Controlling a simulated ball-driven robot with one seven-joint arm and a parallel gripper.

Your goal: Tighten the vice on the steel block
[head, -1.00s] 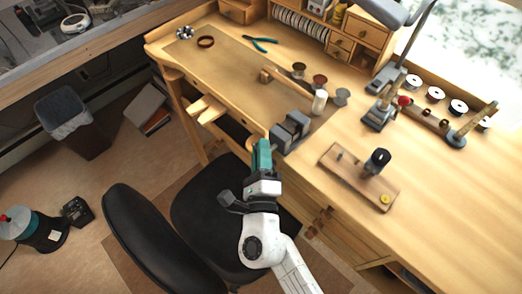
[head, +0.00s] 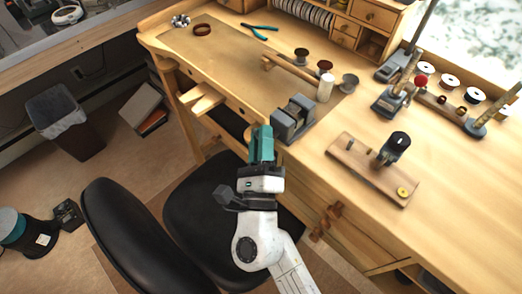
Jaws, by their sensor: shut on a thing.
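A grey vice (head: 293,118) stands at the front edge of the wooden workbench (head: 370,125) in the head view. My gripper (head: 262,143), with teal fingers, is at the near left side of the vice, at the bench's front edge. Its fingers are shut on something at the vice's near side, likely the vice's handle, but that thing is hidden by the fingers. A lighter grey piece shows between the vice jaws; I cannot tell clearly whether it is the steel block.
A wooden board with a dark upright tool (head: 394,149) lies right of the vice. A black chair (head: 205,205) is below, under my arm. The bench's right front is clear.

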